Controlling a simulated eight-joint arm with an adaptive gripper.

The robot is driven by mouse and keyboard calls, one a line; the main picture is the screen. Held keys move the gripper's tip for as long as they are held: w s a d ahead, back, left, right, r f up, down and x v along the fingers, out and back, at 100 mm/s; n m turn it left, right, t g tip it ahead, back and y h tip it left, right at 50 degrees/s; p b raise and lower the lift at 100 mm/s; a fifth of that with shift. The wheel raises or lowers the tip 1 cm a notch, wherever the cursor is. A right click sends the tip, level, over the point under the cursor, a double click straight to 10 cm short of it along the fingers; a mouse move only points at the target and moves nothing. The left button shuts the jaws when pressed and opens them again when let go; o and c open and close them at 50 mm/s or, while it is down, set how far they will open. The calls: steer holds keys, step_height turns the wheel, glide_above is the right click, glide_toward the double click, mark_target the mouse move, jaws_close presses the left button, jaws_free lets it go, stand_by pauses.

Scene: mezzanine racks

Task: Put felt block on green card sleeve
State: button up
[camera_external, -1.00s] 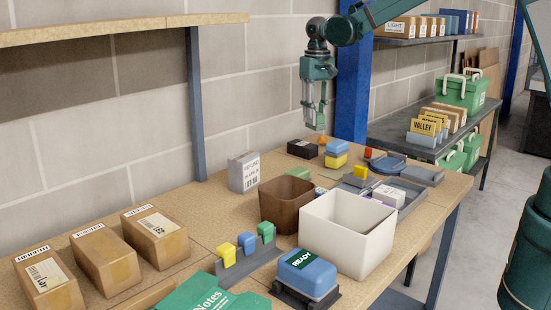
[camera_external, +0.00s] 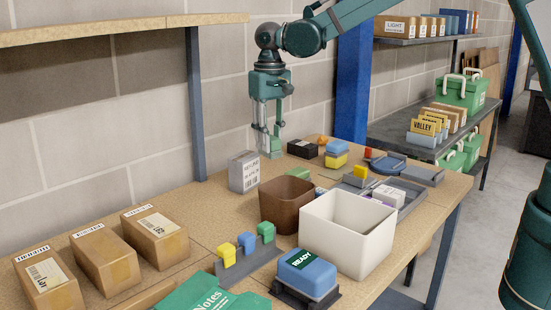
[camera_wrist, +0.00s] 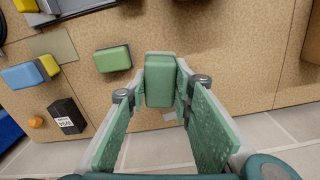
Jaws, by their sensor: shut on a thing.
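A light green block, which I take to be the felt block (camera_wrist: 160,80), is held between the fingers of my gripper (camera_external: 270,146). It is above the tabletop near the wall, just right of a grey labelled box in the external view. In the wrist view the block fills the gap between the two fingertips. A flat grey-green sheet (camera_wrist: 56,46) lies on the table in the wrist view; I cannot tell whether it is the green card sleeve. A flat green item marked "Notes" (camera_external: 208,297) lies at the front of the table.
The grey box (camera_external: 243,172) stands near my gripper. Another green block (camera_wrist: 112,60) lies on the table. A brown bin (camera_external: 284,208) and a white bin (camera_external: 350,247) stand forward of it. A black box (camera_external: 302,148) and blue and yellow blocks (camera_external: 337,153) are to the right.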

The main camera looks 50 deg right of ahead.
steer(key=s+a+p, duration=0.1)
steer(key=s+a, duration=0.2)
steer(key=a, duration=0.4)
steer(key=s+a+p, duration=0.1)
steer(key=s+a, duration=0.2)
steer(key=a, duration=0.5)
step_height(320, 180, up, 5)
steer(key=m+p, duration=0.5)
steer(key=m, duration=0.1)
glide_above(212, 304)
steer(key=shift+r, duration=0.1)
steer(key=shift+f, duration=3.15)
steer(key=shift+f+p, duration=0.35)
steer(key=shift+f, duration=1.5)
steer(key=shift+f, duration=0.2)
